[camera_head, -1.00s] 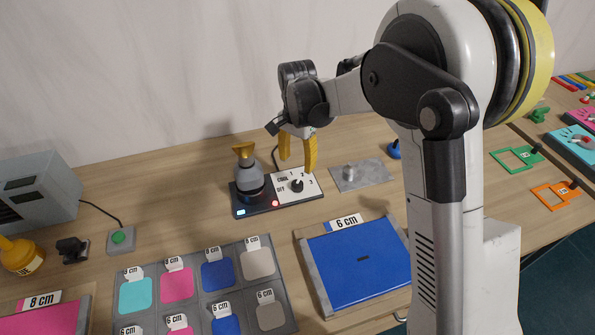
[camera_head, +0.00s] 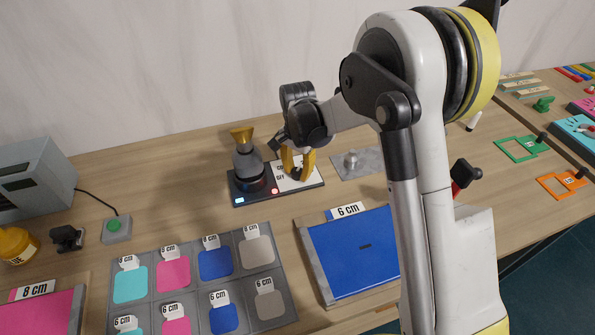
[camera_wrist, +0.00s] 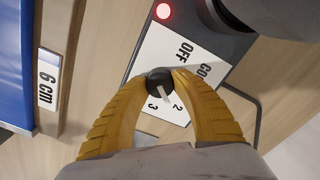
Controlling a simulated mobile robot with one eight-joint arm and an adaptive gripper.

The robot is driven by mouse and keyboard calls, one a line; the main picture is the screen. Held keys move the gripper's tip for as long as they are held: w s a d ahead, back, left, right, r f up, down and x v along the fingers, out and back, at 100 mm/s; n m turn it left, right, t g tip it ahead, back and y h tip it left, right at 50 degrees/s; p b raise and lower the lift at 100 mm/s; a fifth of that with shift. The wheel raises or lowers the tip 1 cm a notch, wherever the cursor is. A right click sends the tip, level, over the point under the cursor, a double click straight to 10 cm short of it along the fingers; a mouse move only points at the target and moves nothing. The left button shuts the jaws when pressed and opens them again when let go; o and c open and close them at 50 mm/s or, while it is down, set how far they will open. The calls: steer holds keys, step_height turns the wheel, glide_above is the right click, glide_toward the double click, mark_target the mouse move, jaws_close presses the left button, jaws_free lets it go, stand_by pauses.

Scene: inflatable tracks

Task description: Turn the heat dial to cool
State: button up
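The heat dial (camera_wrist: 160,82) is a small black knob with a white pointer on a white plate. In the wrist view its pointer faces between the printed 2 and 3, away from OFF and the partly cut-off COOL label. My gripper (camera_wrist: 162,78) has two yellow ribbed fingers, one on each side of the knob, and they appear to touch it. In the head view my gripper (camera_head: 297,168) is down at the white plate and hides most of the dial. The dial's black base (camera_head: 262,198) carries a lit red light (camera_head: 274,191) and a small blue display (camera_head: 240,200).
A grey flask with a gold funnel top (camera_head: 246,160) stands on the base's left half, close to my gripper. A grey metal plate (camera_head: 355,163) lies to the right. A blue panel marked 6 cm (camera_head: 355,255) and a tray of coloured squares (camera_head: 190,280) lie in front.

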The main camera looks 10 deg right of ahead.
jaws_close()
steer(key=shift+n, duration=0.4)
steer(key=n, duration=0.5)
steer(key=shift+n, duration=0.3)
steer(key=n, duration=0.9)
steer(key=shift+n, duration=0.3)
